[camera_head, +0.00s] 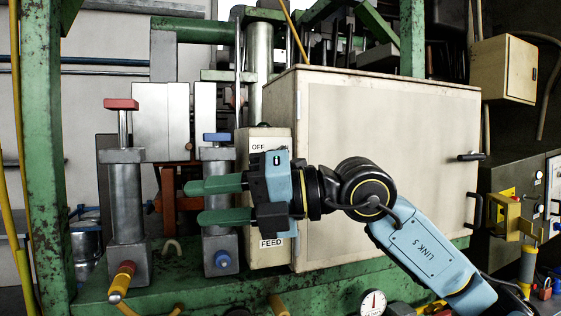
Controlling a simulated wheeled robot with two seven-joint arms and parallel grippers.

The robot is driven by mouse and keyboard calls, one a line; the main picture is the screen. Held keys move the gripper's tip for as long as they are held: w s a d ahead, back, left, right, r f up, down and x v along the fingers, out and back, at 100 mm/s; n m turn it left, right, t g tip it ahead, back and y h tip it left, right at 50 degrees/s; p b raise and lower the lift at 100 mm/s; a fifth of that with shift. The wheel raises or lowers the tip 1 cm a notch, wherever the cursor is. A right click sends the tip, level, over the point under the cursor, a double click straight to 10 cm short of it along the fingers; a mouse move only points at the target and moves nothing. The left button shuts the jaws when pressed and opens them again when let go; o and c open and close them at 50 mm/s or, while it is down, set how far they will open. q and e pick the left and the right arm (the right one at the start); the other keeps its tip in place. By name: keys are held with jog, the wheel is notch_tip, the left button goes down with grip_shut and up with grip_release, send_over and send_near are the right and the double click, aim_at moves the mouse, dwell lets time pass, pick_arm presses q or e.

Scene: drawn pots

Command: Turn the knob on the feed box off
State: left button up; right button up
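The feed box (257,250) is a narrow cream box with "OFF" at its upper left, a partly covered label at its upper right and "FEED" at the bottom. My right gripper (193,202) is in front of it, its body covering the box's middle. Its two green fingers point left past the box, in front of a grey cylinder, with a gap between them. It looks open and empty. The knob is hidden behind the gripper, so its setting does not show. Whether the gripper touches the box cannot be told. My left gripper is not in view.
A large cream cabinet (390,120) stands right of the feed box, behind my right arm. Grey cylinders with a red cap (121,104) and a blue cap (217,137) stand to the left. A green post (43,150) rises at far left. A gauge (373,303) sits below.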

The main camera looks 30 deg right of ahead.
jog(key=d+r+m+t+h, duration=0.35)
jog(key=d+h, duration=0.35)
jog(key=d, duration=0.3)
jog(key=d+r+m+t+h, duration=0.2)
jog(key=d+r+m+h, duration=0.3)
jog(key=d, duration=0.5)
jog(key=w+a+f+h+p, duration=0.1)
jog(key=w+f+p, duration=0.2)
jog(key=w, duration=1)
jog(key=shift+f, duration=0.65)
jog(key=shift+a+n, duration=0.1)
jog(key=shift+n, duration=0.15)
jog(key=shift+c, duration=0.4)
grip_shut()
